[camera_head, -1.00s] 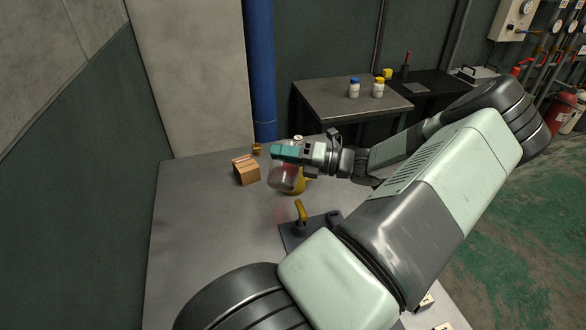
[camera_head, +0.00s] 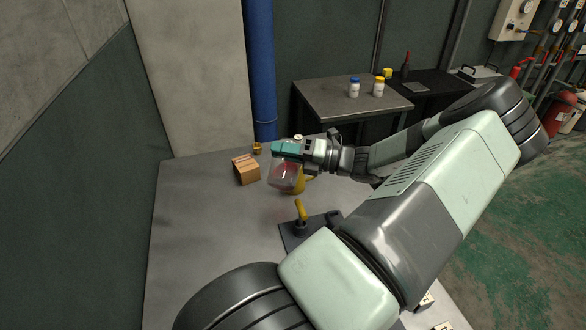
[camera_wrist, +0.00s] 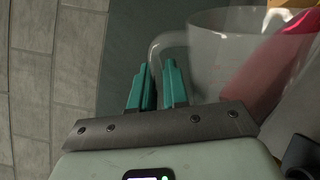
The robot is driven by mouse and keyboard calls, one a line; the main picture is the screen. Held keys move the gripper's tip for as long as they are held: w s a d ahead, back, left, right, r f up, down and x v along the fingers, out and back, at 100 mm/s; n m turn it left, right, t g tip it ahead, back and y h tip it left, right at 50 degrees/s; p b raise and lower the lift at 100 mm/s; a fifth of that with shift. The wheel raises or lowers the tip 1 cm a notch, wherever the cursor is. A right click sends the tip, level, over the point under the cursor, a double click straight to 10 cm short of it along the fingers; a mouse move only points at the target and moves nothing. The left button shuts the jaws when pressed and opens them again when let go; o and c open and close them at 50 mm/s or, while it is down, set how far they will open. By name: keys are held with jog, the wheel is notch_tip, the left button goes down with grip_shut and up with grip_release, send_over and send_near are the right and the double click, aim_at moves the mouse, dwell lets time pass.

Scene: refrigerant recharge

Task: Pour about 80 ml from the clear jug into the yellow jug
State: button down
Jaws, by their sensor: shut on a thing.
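The clear jug (camera_head: 284,178) is held tilted above the table and has reddish liquid in it. My gripper (camera_head: 289,148) is shut on the clear jug; in the wrist view my gripper's teal fingers (camera_wrist: 158,86) close on the handle of the clear jug (camera_wrist: 228,58). The red liquid (camera_wrist: 272,68) lies slanted toward the right side of the jug in that view.
A cardboard box (camera_head: 246,170) stands left of the jugs, with a small brass piece (camera_head: 257,148) behind it. A dark plate with a yellow-handled tool (camera_head: 300,211) lies in front. The table's left part (camera_head: 195,220) is clear. White bottles (camera_head: 354,88) stand on a back table.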

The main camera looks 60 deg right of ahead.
aim_at(279, 178)
jog(key=shift+w+d+r+m, duration=0.1)
jog(key=shift+d+r+m, duration=0.05)
jog(key=shift+d+m, duration=0.15)
dwell(0.4)
jog(key=shift+a, duration=0.3)
jog(key=a+n, duration=0.1)
jog(key=a+f+n, duration=0.1)
jog(key=n, duration=0.1)
jog(key=shift+s+f, duration=0.1)
jog(key=shift+s, duration=0.25)
jog(key=shift+s+a+f+n+y, duration=0.1)
jog(key=shift+a+f+n+y, duration=0.1)
jog(key=shift+f+n+y, duration=0.3)
jog(key=shift+s+a+f+n, duration=0.1)
jog(key=shift+a+n, duration=0.25)
jog(key=shift+n, duration=0.35)
jog(key=shift+s+a+f+n, duration=0.1)
jog(key=shift+a+n, duration=0.2)
jog(key=shift+n, duration=0.4)
jog(key=shift+a, duration=0.1)
jog(key=shift+a+n, duration=0.15)
jog(key=shift+n, duration=0.25)
jog(key=s+a+f+n+g+b, duration=0.1)
jog(key=a+f+n+b, duration=0.1)
jog(key=a+n, duration=0.3)
jog(key=shift+s+a+f+n+b, duration=0.3)
jog(key=shift+f+n+b, duration=0.15)
jog(key=shift+n, duration=1.05)
